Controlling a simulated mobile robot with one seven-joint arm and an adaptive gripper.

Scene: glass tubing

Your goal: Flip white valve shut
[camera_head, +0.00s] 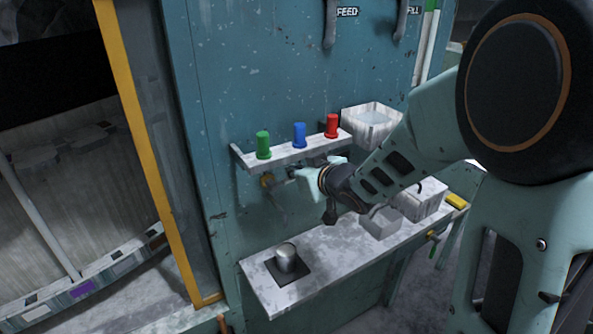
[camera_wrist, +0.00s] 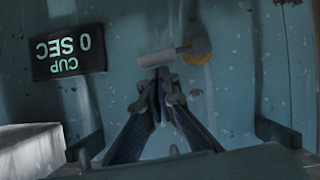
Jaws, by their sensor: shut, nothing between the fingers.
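In the wrist view, the white valve handle (camera_wrist: 157,57) lies nearly level across the picture, with a yellow fitting (camera_wrist: 197,52) at its right end on the blue-green wall. My gripper (camera_wrist: 160,78) is shut and empty. Its fingertips overlap the near edge of the handle in the picture; I cannot tell whether they touch it. In the head view, the yellow fitting (camera_head: 267,181) sits on the wall under the small shelf, and my gripper (camera_head: 293,174) is just to its right. My gripper partly hides the valve there.
The shelf (camera_head: 243,158) above holds a green (camera_head: 263,145), a blue (camera_head: 299,135) and a red piece (camera_head: 332,126). Below, a bench (camera_head: 335,245) carries a metal cup (camera_head: 286,257) on a dark pad. A sign (camera_wrist: 68,52) reads "CUP 0 SEC".

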